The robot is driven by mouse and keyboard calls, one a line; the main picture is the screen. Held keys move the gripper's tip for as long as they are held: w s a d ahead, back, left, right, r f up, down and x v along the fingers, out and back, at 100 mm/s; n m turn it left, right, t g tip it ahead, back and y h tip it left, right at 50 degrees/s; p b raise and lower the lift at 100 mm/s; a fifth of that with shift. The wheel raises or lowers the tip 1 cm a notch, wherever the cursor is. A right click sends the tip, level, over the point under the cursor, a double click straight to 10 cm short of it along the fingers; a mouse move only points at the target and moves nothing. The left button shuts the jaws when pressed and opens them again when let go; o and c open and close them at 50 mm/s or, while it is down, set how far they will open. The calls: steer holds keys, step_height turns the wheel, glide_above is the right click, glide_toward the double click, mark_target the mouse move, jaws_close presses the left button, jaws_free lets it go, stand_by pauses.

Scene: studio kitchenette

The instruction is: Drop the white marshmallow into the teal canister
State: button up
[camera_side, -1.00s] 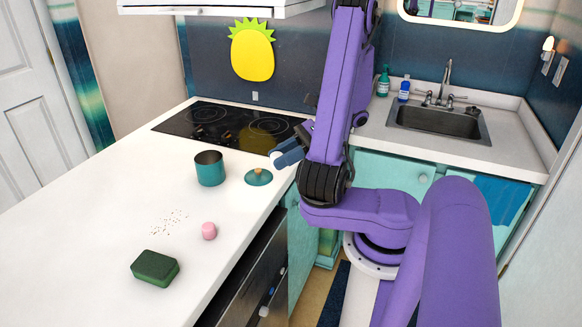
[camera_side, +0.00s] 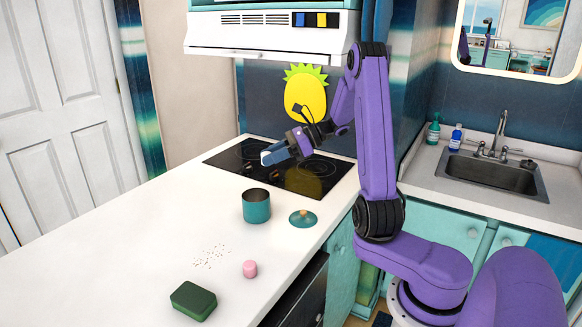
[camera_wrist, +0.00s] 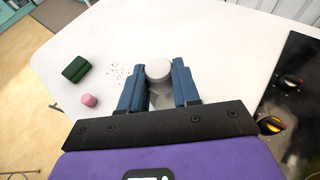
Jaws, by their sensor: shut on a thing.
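The white marshmallow (camera_wrist: 158,69) is between the blue fingers of my gripper (camera_wrist: 157,88) in the wrist view. In the side view my gripper (camera_side: 274,154) is raised, showing in front of the cooktop, above and behind the canister in the picture. The teal canister (camera_side: 256,210) stands upright on the white counter with its top open. Its inside floor is hidden. I cannot make out the canister in the wrist view.
A teal lid with a knob (camera_side: 303,218) lies right of the canister. A pink marshmallow-like piece (camera_side: 250,269), a green block (camera_side: 193,301) and scattered crumbs (camera_side: 212,256) lie nearer the front. The black cooktop (camera_side: 310,175) is behind. The counter's left side is clear.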

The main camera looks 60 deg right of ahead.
steer(key=shift+w+a+r, duration=0.15)
steer(key=shift+w+r, duration=0.1)
steer(key=shift+w, duration=0.35)
steer(key=shift+w+a+r, duration=0.15)
steer(key=shift+w+r, duration=0.05)
steer(key=shift+w, duration=0.4)
steer(key=shift+f, duration=2.95)
steer(key=o, duration=1.1)
steer(key=shift+c, duration=0.2)
steer(key=v, duration=1.7)
steer(key=shift+r, duration=0.25)
steer(key=shift+d, duration=0.1)
